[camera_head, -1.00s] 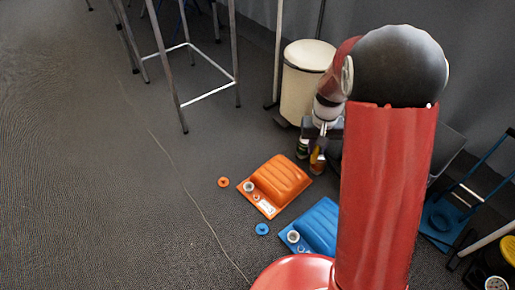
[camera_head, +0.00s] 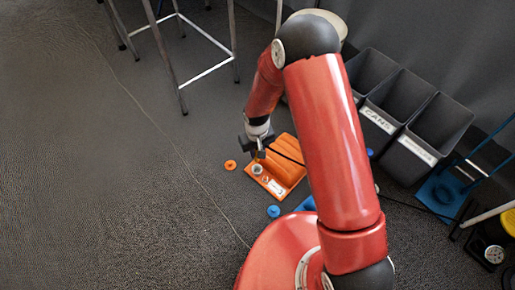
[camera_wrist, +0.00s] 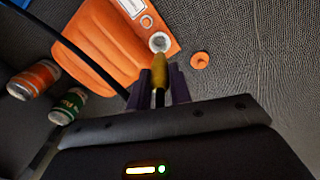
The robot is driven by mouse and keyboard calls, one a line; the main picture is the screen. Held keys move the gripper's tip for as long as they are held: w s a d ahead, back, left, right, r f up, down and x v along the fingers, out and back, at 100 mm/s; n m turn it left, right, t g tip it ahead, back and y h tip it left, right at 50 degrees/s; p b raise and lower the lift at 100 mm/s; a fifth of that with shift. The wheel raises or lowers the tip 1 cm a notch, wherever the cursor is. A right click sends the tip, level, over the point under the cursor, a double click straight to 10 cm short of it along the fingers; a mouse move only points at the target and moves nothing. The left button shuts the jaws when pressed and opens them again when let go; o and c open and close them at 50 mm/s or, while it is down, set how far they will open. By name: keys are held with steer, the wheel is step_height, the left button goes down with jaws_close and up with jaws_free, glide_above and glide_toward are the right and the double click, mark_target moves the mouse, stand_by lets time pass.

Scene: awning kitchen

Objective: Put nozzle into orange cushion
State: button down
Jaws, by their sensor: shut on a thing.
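The orange cushion (camera_head: 285,166) lies on the floor, and it also fills the upper left of the wrist view (camera_wrist: 100,35). Its round pale valve opening (camera_wrist: 159,42) is at the corner near my gripper, and it also shows in the head view (camera_head: 257,169). My gripper (camera_wrist: 158,92) is shut on the yellow nozzle (camera_wrist: 159,72), which has a black hose (camera_wrist: 85,57) trailing from it. The nozzle tip appears just short of the valve in the wrist view. Whether it touches cannot be told. In the head view my gripper (camera_head: 261,153) hangs above the valve corner.
An orange cap (camera_head: 230,165) and a blue cap (camera_head: 273,211) lie on the floor. A blue cushion (camera_head: 306,204) is partly hidden by my arm. Grey bins (camera_head: 412,143) stand at right. Two cans (camera_wrist: 68,106) show in the wrist view.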

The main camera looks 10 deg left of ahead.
mark_target(257, 159)
steer(key=shift+f+b, duration=1.85)
steer(key=shift+f, duration=1.15)
steer(key=shift+f, duration=1.65)
steer(key=c, duration=0.7)
jaws_free()
steer(key=shift+r, duration=0.1)
steer(key=shift+r+p, duration=2.4)
steer(key=shift+r, duration=1.55)
